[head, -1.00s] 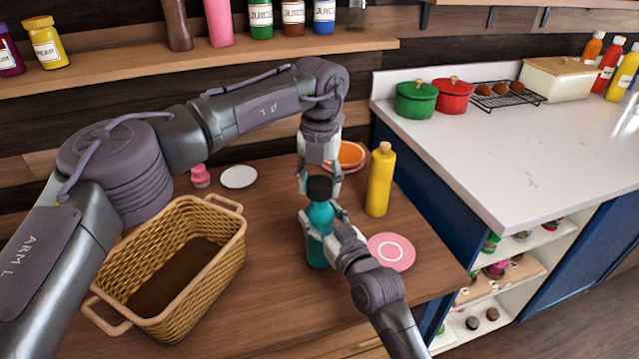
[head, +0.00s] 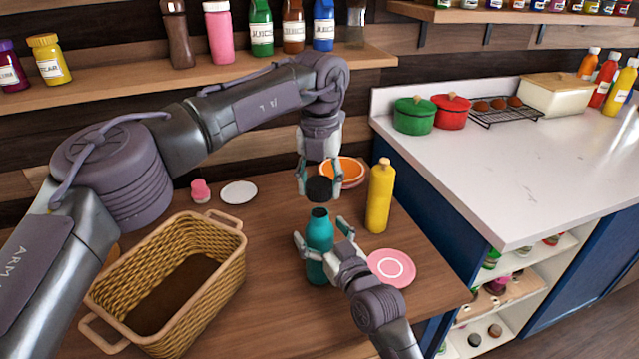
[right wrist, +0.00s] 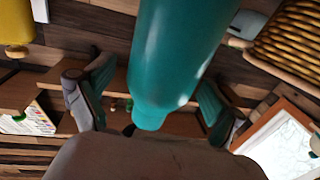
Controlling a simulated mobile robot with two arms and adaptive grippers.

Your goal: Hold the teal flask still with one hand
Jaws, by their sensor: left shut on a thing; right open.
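The teal flask (head: 319,262) stands upright on the wooden table with its neck uncovered. Its black cap (head: 319,190) is apart from it, a little above the neck. My left gripper (head: 318,184) is shut on the cap from above. My right gripper (head: 322,240) is open, with its fingers on either side of the flask body. In the right wrist view the flask (right wrist: 178,60) fills the middle, with a gap between it and each spread finger. The flask's lower front is partly hidden by my right gripper.
A yellow bottle (head: 380,198) stands close right of the flask, with a pink plate (head: 392,282) in front of it. An orange bowl (head: 350,170) is behind. A wicker basket (head: 228,262) stands left. The table between basket and flask is clear.

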